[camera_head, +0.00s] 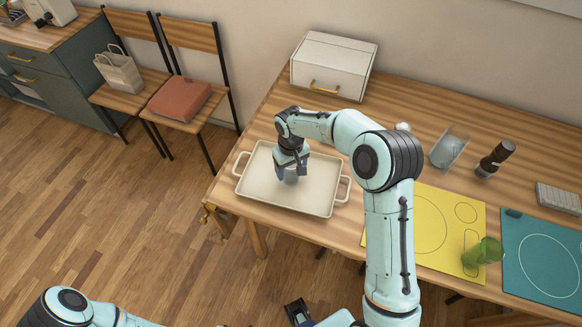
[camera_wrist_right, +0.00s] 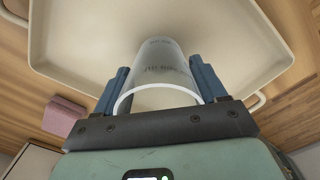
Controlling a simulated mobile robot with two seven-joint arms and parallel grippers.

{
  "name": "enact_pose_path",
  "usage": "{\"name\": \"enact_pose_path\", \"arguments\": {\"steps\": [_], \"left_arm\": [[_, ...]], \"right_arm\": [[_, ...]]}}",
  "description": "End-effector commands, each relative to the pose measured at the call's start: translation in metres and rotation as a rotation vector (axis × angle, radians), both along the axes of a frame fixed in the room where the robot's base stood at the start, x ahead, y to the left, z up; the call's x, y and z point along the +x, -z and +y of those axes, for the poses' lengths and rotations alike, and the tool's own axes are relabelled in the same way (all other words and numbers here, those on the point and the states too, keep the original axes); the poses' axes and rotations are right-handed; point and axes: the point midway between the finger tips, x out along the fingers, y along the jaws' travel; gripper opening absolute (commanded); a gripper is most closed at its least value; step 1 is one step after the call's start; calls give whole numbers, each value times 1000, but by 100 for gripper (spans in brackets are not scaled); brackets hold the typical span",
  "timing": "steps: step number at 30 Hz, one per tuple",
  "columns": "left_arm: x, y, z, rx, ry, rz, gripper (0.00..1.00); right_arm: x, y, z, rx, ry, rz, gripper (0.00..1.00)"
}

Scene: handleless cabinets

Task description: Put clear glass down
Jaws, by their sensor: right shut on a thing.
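The clear glass (camera_wrist_right: 160,72) is between the blue fingers of my right gripper (camera_wrist_right: 160,88) in the wrist view, its rim toward the camera. In the head view my right gripper (camera_head: 291,175) points down over the cream tray (camera_head: 315,203), shut on the glass, which is mostly hidden there. The tray also fills much of the wrist view (camera_wrist_right: 245,45). I cannot tell whether the glass base touches the tray. A dark part of what looks like my left gripper (camera_head: 298,312) shows at the bottom edge, mostly cut off.
The tray is otherwise empty. To its right are a yellow mat (camera_head: 425,258), a green cup (camera_head: 483,252) tipped over, a teal mat (camera_head: 530,240), a clear container (camera_head: 449,149) and a dark grinder (camera_head: 496,158). A white box (camera_head: 334,62) stands at the back.

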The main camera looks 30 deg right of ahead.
Motion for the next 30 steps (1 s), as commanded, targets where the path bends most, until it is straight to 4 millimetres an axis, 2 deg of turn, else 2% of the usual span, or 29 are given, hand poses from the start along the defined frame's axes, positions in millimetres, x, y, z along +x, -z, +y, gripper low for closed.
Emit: {"name": "enact_pose_path", "arguments": {"steps": [9,10,12,23,26,30], "left_arm": [[-1,2,0,0,0,1,43],[-1,2,0,0,0,1,43],[-1,2,0,0,0,1,43],[1,-2,0,0,0,-1,43],[1,-2,0,0,0,-1,43],[2,-4,0,0,0,-2,43]], "right_arm": [[0,2,0,0,0,-2,33],[0,2,0,0,0,-2,77],[0,2,0,0,0,-2,96],[1,-4,0,0,0,-3,96],[2,-16,0,0,1,-7,96],[2,-45,0,-1,-1,-7,96]]}}
